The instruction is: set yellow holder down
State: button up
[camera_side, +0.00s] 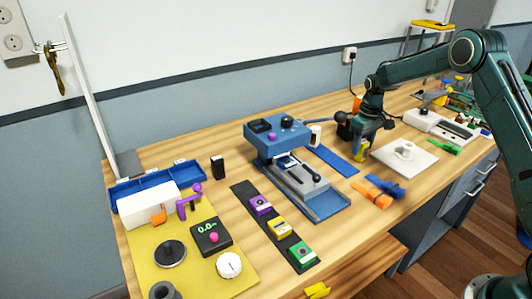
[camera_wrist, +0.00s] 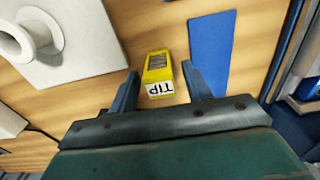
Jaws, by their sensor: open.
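A yellow block (camera_wrist: 158,72) with a dark grey window and a white label reading "TIP" stands between the two spread fingers of my gripper (camera_wrist: 160,84) in the wrist view. Gaps show on both sides of it, so the fingers are apart from it. In the side view my gripper (camera_side: 364,136) points down over the bench, with the yellow block (camera_side: 361,151) at its fingers, partly hidden. Another yellow piece (camera_side: 279,228) sits on a black strip (camera_side: 246,191), between a purple piece (camera_side: 260,205) and a green piece (camera_side: 302,253).
A blue press (camera_side: 277,137) with a lever stands left of my gripper. A blue strip (camera_wrist: 212,50) lies beside the yellow block. A white plate (camera_side: 427,162) with a spool-like part is to its right. Orange and blue pieces (camera_side: 378,199) lie in front.

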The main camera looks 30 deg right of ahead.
aim_at(363, 142)
notch_tip(363, 142, up, 10)
jog(key=shift+r, duration=0.45)
jog(key=shift+r, duration=0.1)
dwell(0.5)
jog(key=s+a+r+t, duration=0.3)
jog(key=s+a+r, duration=0.9)
jog(key=s+r, duration=0.2)
jog(key=s+a+f+t, duration=0.1)
jog(key=s+a, duration=0.2)
jog(key=s, duration=0.7)
jog(key=s+a+f+t, duration=0.1)
jog(key=s+a, duration=0.3)
jog(key=s, duration=0.7)
jog(key=shift+t, duration=0.3)
